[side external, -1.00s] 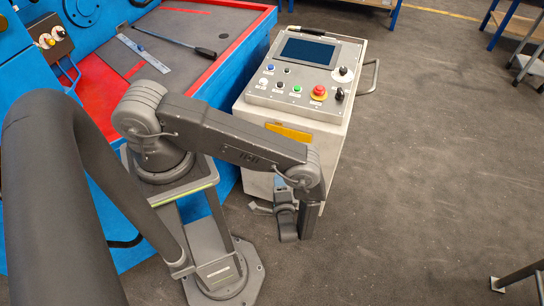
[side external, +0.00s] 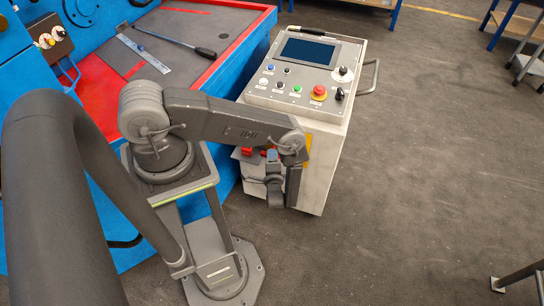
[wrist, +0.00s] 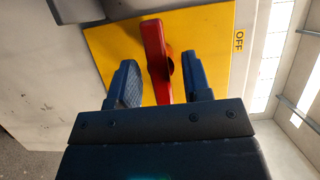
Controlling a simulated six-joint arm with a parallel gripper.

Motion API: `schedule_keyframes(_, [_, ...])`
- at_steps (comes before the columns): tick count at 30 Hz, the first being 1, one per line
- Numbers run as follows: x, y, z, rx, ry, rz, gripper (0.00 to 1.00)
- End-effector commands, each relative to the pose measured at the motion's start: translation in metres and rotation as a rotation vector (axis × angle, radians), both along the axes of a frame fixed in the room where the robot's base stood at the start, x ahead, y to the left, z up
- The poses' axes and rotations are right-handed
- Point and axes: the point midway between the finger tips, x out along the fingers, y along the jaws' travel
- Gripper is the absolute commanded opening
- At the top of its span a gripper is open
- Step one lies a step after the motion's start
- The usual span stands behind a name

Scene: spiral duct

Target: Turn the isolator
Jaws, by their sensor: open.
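The isolator is a red handle (wrist: 155,62) on a yellow plate (wrist: 212,40) in the wrist view, with "OFF" printed at the plate's right edge. The handle stands nearly upright in the picture, leaning slightly. My gripper (wrist: 160,64) is open, its two blue-grey fingers on either side of the handle. A gap shows on the right. In the side view my gripper (side external: 272,170) is at the cabinet's near side, where my arm hides most of the plate and handle.
The white control cabinet (side external: 327,165) has a sloped panel with a screen (side external: 307,50) and a red emergency button (side external: 319,92) on top. A blue bench with a red surface (side external: 103,85) stands to the left.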

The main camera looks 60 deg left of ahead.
Motion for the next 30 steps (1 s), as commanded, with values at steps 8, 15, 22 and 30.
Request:
schedule_keyframes(8, [0.0042,0.0111,0.0001,0.0,0.001,0.001,0.45])
schedule_keyframes(15, [0.0042,0.0107,0.0001,0.0,0.001,0.001,0.38])
schedule_keyframes(22, [0.0042,0.0106,0.0001,0.0,0.001,0.0,0.16])
schedule_keyframes(30, [0.004,0.0105,0.0001,0.0,0.001,0.0,0.0])
